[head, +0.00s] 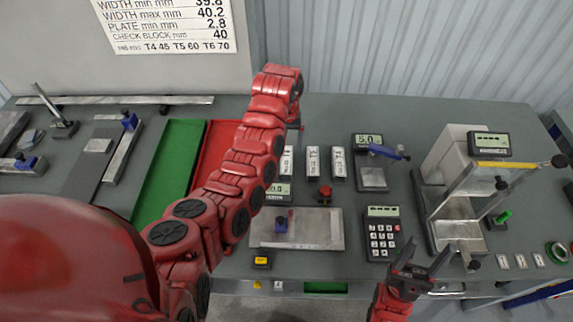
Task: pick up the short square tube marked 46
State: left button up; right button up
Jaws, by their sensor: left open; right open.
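I cannot make out a short square tube marked 46 in the head view. Three short silver pieces stand in a row on the table: one (287,160) beside my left arm, a middle one (313,162) and a right one (339,163). Their markings are too small to read surely. My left arm reaches up across the table, and its gripper (295,124) is mostly hidden at the far end, behind the arm, near the row. My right gripper (422,262) is open and empty at the front edge, below the calculator-like keypad (383,234).
A green tray (170,170) and a red tray (212,150) lie partly behind my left arm. A metal plate (325,229) lies at front centre. A small scale (372,178) and a measuring stand (455,233) stand to the right. A sign (165,25) is on the back panel.

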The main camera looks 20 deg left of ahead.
aim_at(287, 157)
pick_arm(q)
notch_tip(287, 157, down, 2)
jog(key=shift+f+b, duration=0.15)
jog(key=shift+b, duration=0.5)
jog(key=shift+f, duration=0.3)
jog(key=f, duration=0.1)
jog(key=f+p, duration=0.2)
jog(key=f, duration=0.1)
jog(key=shift+w, duration=0.3)
jog(key=shift+f, duration=0.4)
grip_shut()
